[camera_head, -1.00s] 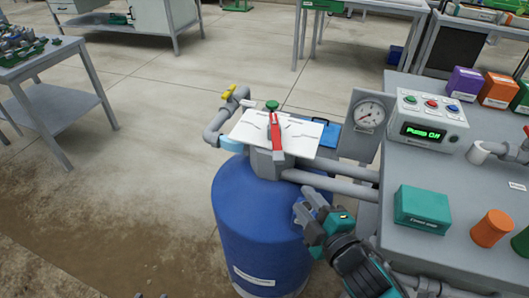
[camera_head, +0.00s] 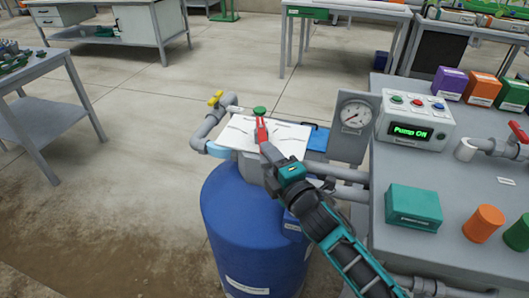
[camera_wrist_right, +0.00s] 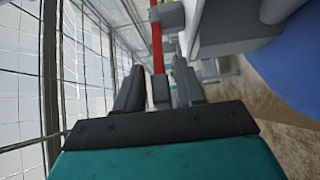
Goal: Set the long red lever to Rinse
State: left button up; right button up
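The long red lever (camera_head: 262,131) stands on the white marked plate (camera_head: 290,137) on top of the blue tank (camera_head: 245,225). It points toward the back of the plate, near a green knob. The plate's lettering is too small to read. My right gripper (camera_head: 270,153) is over the near edge of the plate, at the lever's near part, and hides the pivot. In the right wrist view the red lever (camera_wrist_right: 157,48) lines up with the gap between the two dark fingers (camera_wrist_right: 158,88). The fingers stand apart; I cannot tell whether they touch it. My left gripper is not in view.
A yellow-handled valve (camera_head: 216,98) is on the left pipe. A teal box (camera_head: 413,207) and an orange cylinder (camera_head: 484,223) sit on the right bench.

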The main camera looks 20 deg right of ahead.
jog(key=shift+w+a, duration=0.25)
jog(key=shift+w, duration=1)
grip_shut()
